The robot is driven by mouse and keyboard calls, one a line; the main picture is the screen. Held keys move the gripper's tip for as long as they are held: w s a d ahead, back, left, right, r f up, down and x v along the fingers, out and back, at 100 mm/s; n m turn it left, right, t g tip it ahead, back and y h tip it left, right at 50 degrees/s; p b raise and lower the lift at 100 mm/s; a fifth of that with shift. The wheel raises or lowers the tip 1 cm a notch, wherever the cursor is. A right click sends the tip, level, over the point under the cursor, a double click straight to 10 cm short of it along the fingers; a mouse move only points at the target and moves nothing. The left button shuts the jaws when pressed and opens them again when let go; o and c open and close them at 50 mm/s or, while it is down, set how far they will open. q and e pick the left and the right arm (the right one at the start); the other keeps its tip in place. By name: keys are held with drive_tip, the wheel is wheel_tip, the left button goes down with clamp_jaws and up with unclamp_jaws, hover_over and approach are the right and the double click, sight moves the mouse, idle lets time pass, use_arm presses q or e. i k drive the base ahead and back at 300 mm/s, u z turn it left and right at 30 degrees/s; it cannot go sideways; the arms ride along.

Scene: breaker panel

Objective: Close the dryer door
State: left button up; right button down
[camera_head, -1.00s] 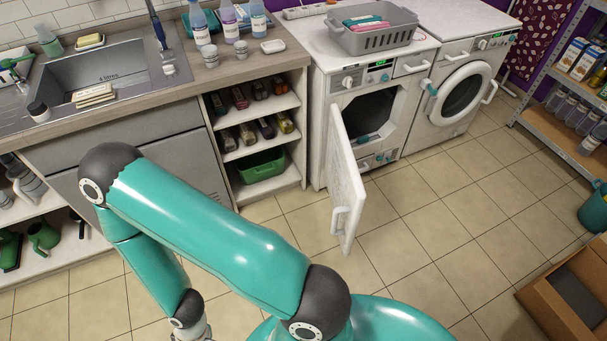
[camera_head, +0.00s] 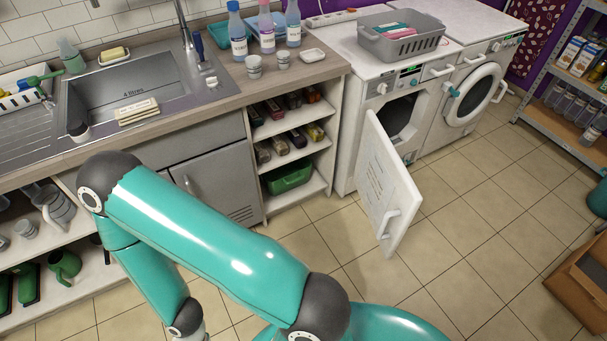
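The dryer (camera_head: 365,125) is the white machine under the grey basket, with a green display. Its white door (camera_head: 382,185) stands wide open, swung out towards me, with a white handle (camera_head: 389,224) near its free edge. The dark drum opening (camera_head: 400,115) shows behind the door. My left arm crosses the lower left of the view, well apart from the door. Its gripper is cut off at the bottom edge, so only a sliver of the wrist shows. My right gripper is not in view.
A grey basket (camera_head: 402,44) sits on the dryer. Open shelves (camera_head: 291,145) and the sink counter (camera_head: 190,108) lie left. A cardboard box (camera_head: 585,280) is at lower right. Tiled floor before the door is clear.

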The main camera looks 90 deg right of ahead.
sight(389, 199)
drive_tip(key=u, duration=0.95)
drive_tip(key=i, duration=0.2)
drive_tip(key=z, duration=3.65)
drive_tip(key=i, duration=0.1)
drive_tip(key=z, duration=0.65)
drive_tip(key=k, duration=0.6)
drive_tip(key=z, duration=0.3)
drive_tip(key=i, duration=1.6)
drive_tip(key=u, duration=0.25)
drive_tip(key=k, duration=0.35)
drive_tip(key=z, duration=0.1)
